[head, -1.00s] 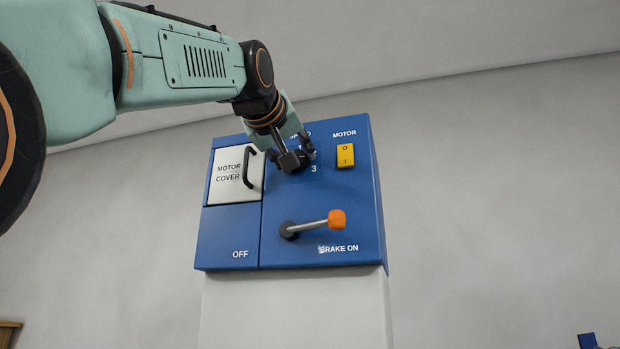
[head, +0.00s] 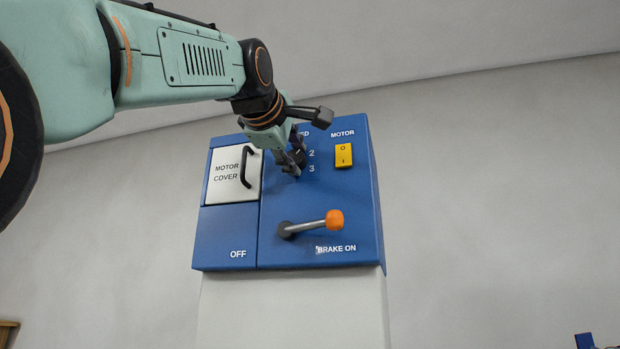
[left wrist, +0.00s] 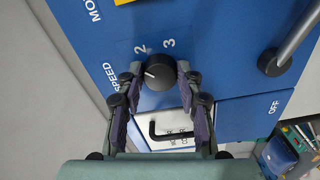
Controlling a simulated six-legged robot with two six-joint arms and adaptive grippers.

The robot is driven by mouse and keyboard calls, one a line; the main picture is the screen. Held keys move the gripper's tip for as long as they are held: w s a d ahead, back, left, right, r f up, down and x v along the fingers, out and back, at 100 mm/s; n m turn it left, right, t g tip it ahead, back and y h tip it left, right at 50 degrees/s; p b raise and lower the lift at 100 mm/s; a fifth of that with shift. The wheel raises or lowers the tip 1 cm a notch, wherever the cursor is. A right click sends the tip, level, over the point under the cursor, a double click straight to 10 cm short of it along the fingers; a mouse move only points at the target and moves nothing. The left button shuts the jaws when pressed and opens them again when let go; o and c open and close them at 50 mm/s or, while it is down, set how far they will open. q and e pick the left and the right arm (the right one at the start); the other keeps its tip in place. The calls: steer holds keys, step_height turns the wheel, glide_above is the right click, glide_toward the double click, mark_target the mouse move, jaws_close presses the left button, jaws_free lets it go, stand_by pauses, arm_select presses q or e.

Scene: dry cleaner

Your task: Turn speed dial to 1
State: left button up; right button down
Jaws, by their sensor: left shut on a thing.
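The black speed dial (left wrist: 158,72) sits on the blue control panel, with the numbers 2 and 3 beside it. A small white mark shows on the left side of its face in the left wrist view. I see no number 1. My left gripper (left wrist: 159,76) has a finger on each side of the dial and is shut on it. In the head view my left gripper (head: 296,160) covers most of the dial, below the partly hidden SPEED label. My right gripper is not in view.
Left of the dial is the white motor cover (head: 222,178) with a black handle. A yellow motor switch (head: 343,155) is to the right. The brake lever (head: 334,220), with its orange knob, sticks out below. Plain wall surrounds the blue panel (head: 228,232).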

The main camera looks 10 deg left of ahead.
arm_select(q)
steer(key=n, duration=0.4)
steer(key=shift+n, duration=1.9)
steer(key=shift+f+n, duration=0.1)
steer(key=shift+n, duration=0.2)
steer(key=o, duration=1.2)
steer(key=shift+s+a+r, duration=0.15)
steer(key=shift+s+r, duration=0.05)
steer(key=shift+s, duration=0.05)
steer(key=shift+c, duration=0.2)
steer(key=shift+w, duration=0.2)
steer(key=shift+s, duration=0.1)
